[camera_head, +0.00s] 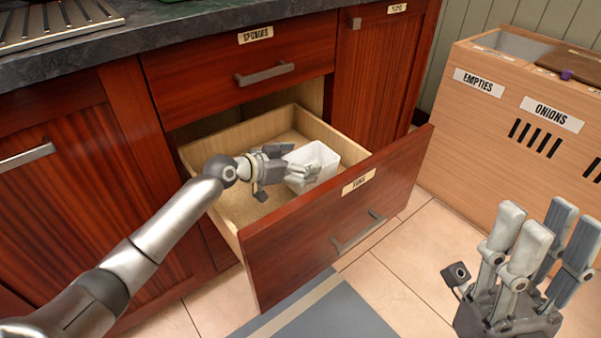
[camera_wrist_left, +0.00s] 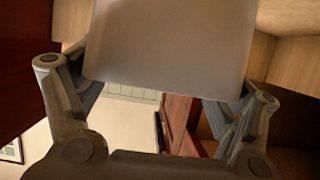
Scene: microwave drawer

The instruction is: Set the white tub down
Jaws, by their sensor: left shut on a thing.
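The white tub (camera_head: 318,158) is a small open box in the head view, inside or just above the open lower drawer (camera_head: 224,148). My left gripper (camera_head: 300,168) is shut on the tub from its left side. In the left wrist view the tub (camera_wrist_left: 172,45) fills the top middle between the two fingers. I cannot tell whether its base touches the drawer floor. My right gripper (camera_head: 535,240) is at the lower right, fingers pointing up, spread apart and empty.
The drawer's labelled front (camera_head: 330,225) stands out over the tiled floor and a grey mat (camera_head: 325,315). The upper drawer (camera_head: 240,70) is shut beneath the dark worktop (camera_head: 190,28). A wooden bin unit (camera_head: 500,120) labelled "EMPTIES" and "ONIONS" stands at right. The drawer floor's left part is bare.

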